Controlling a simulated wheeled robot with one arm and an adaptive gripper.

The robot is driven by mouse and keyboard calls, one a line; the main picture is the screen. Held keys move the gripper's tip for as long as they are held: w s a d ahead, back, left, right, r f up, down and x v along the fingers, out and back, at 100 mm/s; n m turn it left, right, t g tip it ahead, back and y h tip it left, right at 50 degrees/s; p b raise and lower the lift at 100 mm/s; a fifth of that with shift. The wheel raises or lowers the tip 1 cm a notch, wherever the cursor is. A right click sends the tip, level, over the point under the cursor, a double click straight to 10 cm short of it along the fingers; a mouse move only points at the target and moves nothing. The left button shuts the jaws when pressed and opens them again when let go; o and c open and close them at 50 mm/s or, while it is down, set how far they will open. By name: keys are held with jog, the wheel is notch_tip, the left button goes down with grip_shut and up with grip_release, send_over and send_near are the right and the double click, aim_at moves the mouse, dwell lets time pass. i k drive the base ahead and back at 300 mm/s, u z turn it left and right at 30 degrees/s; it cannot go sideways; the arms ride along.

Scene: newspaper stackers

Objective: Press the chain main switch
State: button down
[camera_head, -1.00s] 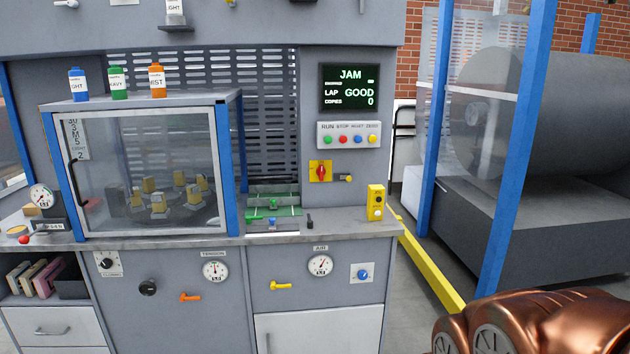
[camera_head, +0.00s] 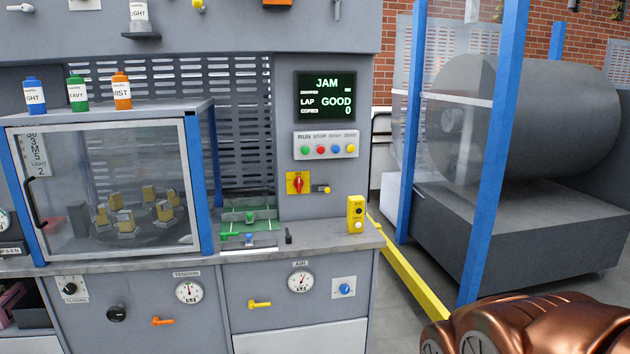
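No label reading "chain main switch" can be made out. A red rotary switch on a yellow plate (camera_head: 298,183) is on the grey machine panel, below the button row, its handle upright. My copper-coloured arm (camera_head: 535,325) shows at the lower right, well apart from all of these. My gripper is out of view.
The screen (camera_head: 325,96) reads JAM, LAP GOOD, COPIES 0. Green, red, blue and yellow buttons (camera_head: 327,145) lie below it. A glazed guard box (camera_head: 110,190) with bottles on top stands left. A blue post (camera_head: 485,190) and yellow floor rail (camera_head: 405,262) stand right, by a large roll (camera_head: 540,120).

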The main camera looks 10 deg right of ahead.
aim_at(298, 183)
jog(key=i, duration=1.35)
jog(key=u, duration=0.7)
jog(key=i, duration=0.4)
jog(key=u, duration=0.15)
